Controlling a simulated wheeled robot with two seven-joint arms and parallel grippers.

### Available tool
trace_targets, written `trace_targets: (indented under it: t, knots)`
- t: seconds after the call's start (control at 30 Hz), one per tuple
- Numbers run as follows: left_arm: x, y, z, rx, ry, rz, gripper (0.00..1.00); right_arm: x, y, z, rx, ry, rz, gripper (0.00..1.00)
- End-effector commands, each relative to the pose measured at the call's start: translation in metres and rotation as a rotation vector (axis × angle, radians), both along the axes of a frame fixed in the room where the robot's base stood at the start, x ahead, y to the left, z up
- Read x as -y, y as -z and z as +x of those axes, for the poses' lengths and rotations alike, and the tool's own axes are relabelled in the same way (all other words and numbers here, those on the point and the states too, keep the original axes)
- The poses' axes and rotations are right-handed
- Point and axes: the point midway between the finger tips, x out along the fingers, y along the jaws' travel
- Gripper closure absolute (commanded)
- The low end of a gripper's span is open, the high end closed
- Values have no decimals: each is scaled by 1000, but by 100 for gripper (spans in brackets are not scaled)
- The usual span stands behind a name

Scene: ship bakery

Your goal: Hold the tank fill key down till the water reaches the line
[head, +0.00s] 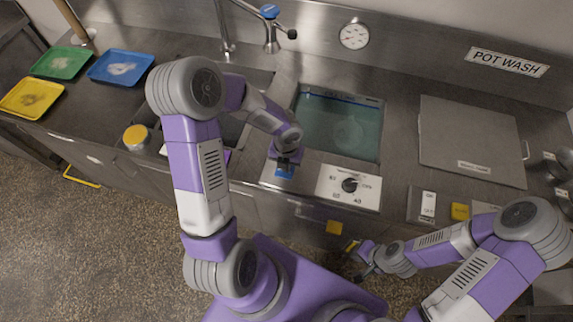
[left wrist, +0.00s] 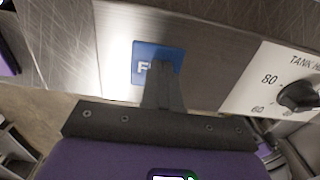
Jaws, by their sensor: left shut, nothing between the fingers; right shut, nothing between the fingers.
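The blue fill key (head: 284,173) is on the counter's front strip, just left of the tank dial. In the left wrist view the key (left wrist: 143,50) shows a white "F"; the rest of its lettering is hidden behind my fingers. My left gripper (head: 286,161) is shut and empty, its fingertips (left wrist: 161,75) over the key and seemingly touching it; I cannot tell how far the key is pressed. The tank (head: 382,128) holds greenish water (head: 335,125). A dark blue line (head: 340,98) runs along its back wall, with the water surface seemingly just below. My right gripper (head: 358,262) is shut and empty, below the counter's front edge.
A dial panel (head: 331,185) sits right of the key. A sink and tap (head: 271,38) are behind my left arm. A flat lid (head: 465,135) covers the counter at right. Coloured trays (head: 62,62) lie at far left. A yellow-lidded jar (head: 136,135) stands near the front edge.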

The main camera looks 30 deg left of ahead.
Motion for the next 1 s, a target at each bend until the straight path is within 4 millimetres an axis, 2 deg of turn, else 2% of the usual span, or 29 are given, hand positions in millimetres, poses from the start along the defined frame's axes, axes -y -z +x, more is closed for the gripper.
trace_targets:
  t: [0.03,0.07,0.27,0.47,0.6,0.73,0.9,1.0]
  knots:
    - [-1,8,-9,-27,-2,-2,100,0,0,0,0,0,0,100]
    - [-1,6,-9,-27,-2,-2,100,0,-1,0,0,0,0,100]
    - [0,-16,-8,-21,0,1,100,0,-22,0,0,0,0,100]
    - [3,-49,-5,-4,3,2,100,0,-50,0,0,0,0,100]
    - [2,-84,-3,4,1,4,100,0,-56,0,0,0,0,100]
    - [3,-111,-2,5,3,4,100,0,-62,0,0,0,0,100]
    - [4,-133,-2,4,4,3,100,0,-66,0,0,0,0,100]
    - [4,-140,-3,3,5,3,100,0,-67,0,0,0,0,100]
